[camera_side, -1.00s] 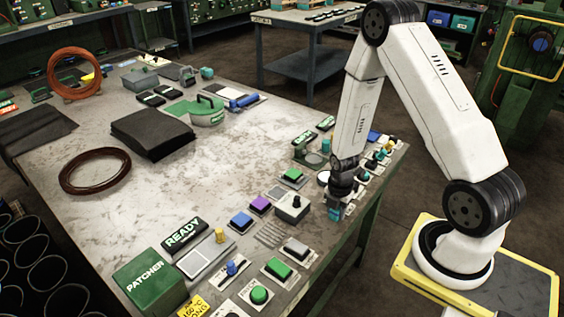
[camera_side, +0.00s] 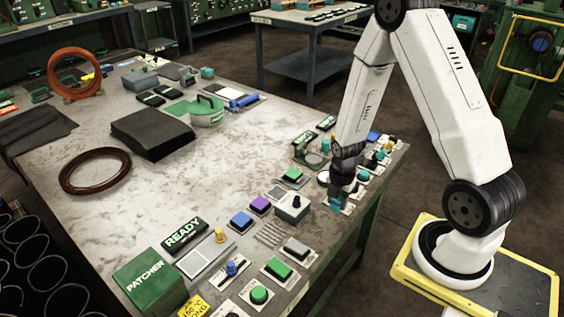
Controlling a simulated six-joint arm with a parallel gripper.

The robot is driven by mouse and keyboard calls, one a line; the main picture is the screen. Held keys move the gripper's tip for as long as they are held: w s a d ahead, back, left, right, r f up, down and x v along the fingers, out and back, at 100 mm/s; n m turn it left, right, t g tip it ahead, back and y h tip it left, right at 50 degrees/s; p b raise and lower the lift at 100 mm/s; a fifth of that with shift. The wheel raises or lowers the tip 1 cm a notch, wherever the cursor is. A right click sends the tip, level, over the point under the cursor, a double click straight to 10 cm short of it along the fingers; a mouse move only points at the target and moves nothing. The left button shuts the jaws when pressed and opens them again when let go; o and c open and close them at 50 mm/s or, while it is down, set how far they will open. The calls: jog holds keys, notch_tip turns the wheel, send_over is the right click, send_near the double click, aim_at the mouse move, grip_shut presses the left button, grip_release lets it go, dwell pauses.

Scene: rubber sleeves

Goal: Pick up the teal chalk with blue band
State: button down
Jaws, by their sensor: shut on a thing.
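My gripper (camera_side: 338,202) is at the right edge of the workbench, pointing down. It is shut on a small teal-blue piece (camera_side: 336,204), which I take to be the teal chalk with blue band. The piece is mostly covered by the fingers, and its band cannot be made out at this size. The piece appears slightly above the bench, near a small pale card (camera_side: 347,209).
A grey box with a black knob (camera_side: 292,207) and purple (camera_side: 260,203) and blue (camera_side: 241,219) buttons stand left of my gripper. Several small coloured parts on cards line the bench edge behind it. The middle of the bench (camera_side: 200,180) is bare.

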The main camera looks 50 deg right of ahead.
jog(key=shift+r, duration=3.05)
jog(key=c, duration=0.9)
grip_release()
jog(key=shift+c, duration=0.2)
grip_shut()
